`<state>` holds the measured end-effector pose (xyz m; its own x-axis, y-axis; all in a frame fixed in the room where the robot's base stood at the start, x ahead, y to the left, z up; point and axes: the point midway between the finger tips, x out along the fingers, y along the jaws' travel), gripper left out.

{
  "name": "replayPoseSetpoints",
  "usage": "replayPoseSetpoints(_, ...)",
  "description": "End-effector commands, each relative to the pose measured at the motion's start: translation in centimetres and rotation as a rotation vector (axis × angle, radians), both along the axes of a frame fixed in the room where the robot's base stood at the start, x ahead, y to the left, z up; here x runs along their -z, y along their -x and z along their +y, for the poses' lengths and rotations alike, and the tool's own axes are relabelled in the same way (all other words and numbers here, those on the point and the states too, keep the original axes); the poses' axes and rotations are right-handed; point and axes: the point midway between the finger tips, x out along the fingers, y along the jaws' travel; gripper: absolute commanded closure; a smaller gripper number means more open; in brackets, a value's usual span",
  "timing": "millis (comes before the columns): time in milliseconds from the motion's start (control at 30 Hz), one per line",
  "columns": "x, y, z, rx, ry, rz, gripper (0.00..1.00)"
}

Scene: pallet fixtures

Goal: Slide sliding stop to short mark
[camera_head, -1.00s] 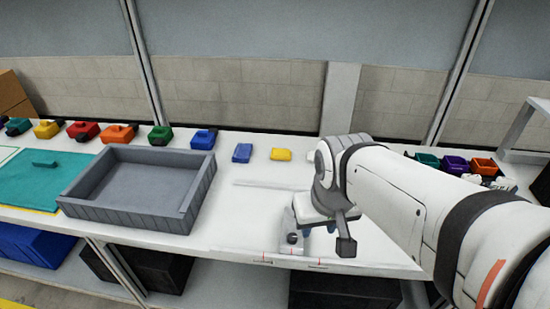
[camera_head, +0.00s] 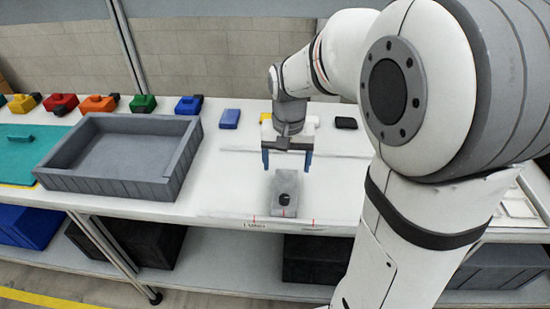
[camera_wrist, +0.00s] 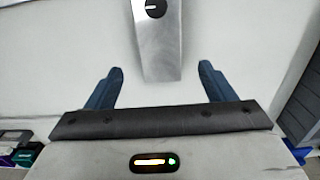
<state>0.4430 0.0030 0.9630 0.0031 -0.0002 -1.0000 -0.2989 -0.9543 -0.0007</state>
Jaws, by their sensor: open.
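The sliding stop (camera_head: 285,201) is a grey metal block with a dark round knob on top. It sits near the front edge of the white bench, between two small red marks on the edge strip. The left red mark (camera_head: 254,218) has small lettering below it that I cannot read; the right red mark (camera_head: 314,222) is just right of the stop. My gripper (camera_head: 287,162) is open, its blue fingers pointing down just behind the stop. In the wrist view the stop (camera_wrist: 158,50) lies between and beyond the open fingertips (camera_wrist: 161,70), with no visible contact.
A grey tray (camera_head: 180,172) stands left of the stop. Blue (camera_head: 229,119) and black (camera_head: 346,123) blocks lie behind, with a yellow one partly hidden by my arm. A thin strip (camera_head: 340,154) runs behind the stop. Bench around the stop is clear.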

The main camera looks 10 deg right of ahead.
Motion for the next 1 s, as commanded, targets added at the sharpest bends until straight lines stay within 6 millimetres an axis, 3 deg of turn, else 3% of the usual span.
replayPoseSetpoints(500,7.1,-0.2,-0.1,0.008,-0.001,0.008,0.24)
replayPoseSetpoints(900,7.9,-0.2,-0.1,0.008,0.0,0.004,0.24)
replayPoseSetpoints(1000,7.9,-0.2,-0.1,0.009,0.0,0.004,0.32)
